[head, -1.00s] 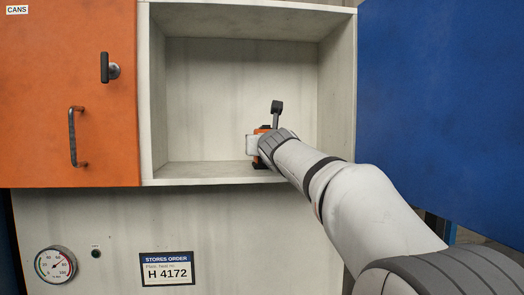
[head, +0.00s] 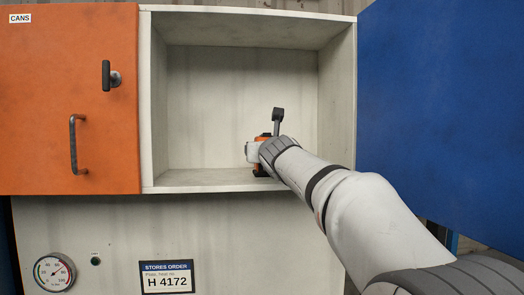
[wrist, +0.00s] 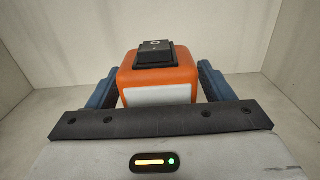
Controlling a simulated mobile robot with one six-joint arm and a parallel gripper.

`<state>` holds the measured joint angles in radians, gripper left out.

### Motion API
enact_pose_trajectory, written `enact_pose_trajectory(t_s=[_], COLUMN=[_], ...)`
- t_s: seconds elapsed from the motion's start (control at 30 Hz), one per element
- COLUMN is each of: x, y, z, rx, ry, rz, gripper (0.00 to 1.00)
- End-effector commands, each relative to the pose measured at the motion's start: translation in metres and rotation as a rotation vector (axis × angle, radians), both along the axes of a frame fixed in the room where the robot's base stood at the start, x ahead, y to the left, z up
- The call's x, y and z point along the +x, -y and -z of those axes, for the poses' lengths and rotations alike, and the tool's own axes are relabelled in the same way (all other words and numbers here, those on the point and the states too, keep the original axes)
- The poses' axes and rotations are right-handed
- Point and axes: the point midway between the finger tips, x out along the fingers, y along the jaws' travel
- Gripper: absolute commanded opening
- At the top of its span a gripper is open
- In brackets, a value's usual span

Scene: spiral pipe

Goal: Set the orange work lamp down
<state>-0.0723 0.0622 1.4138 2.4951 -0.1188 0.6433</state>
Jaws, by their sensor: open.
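The orange work lamp (wrist: 158,75) stands upright on the floor of the open white compartment, with a black switch on top and a pale front panel. In the head view the lamp (head: 262,169) is mostly hidden behind my wrist. My gripper (wrist: 158,90) is open, with one blue-grey finger on each side of the lamp. I cannot tell whether the fingers touch it. In the head view my gripper (head: 254,151) reaches into the compartment.
The white compartment (head: 205,189) has free floor left of the lamp. An orange door marked CANS (head: 40,110) is at the left, with a handle (head: 75,145). A blue panel (head: 440,110) stands at the right. A gauge (head: 54,272) and a stores order sign (head: 167,277) are below.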

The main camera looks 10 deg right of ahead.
Motion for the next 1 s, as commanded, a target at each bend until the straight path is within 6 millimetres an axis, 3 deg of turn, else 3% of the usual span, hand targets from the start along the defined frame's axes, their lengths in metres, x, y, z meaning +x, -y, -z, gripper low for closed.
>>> enact_pose_trajectory(t_s=[0.5,0.7,1.0], x=[-0.097,-0.113,-0.114], y=[0.000,0.001,0.001], z=[0.000,0.000,0.001], rx=[0.000,0.000,0.000], ry=[0.002,0.001,0.000], rz=[0.000,0.001,0.001], gripper=[0.74,0.74,0.74])
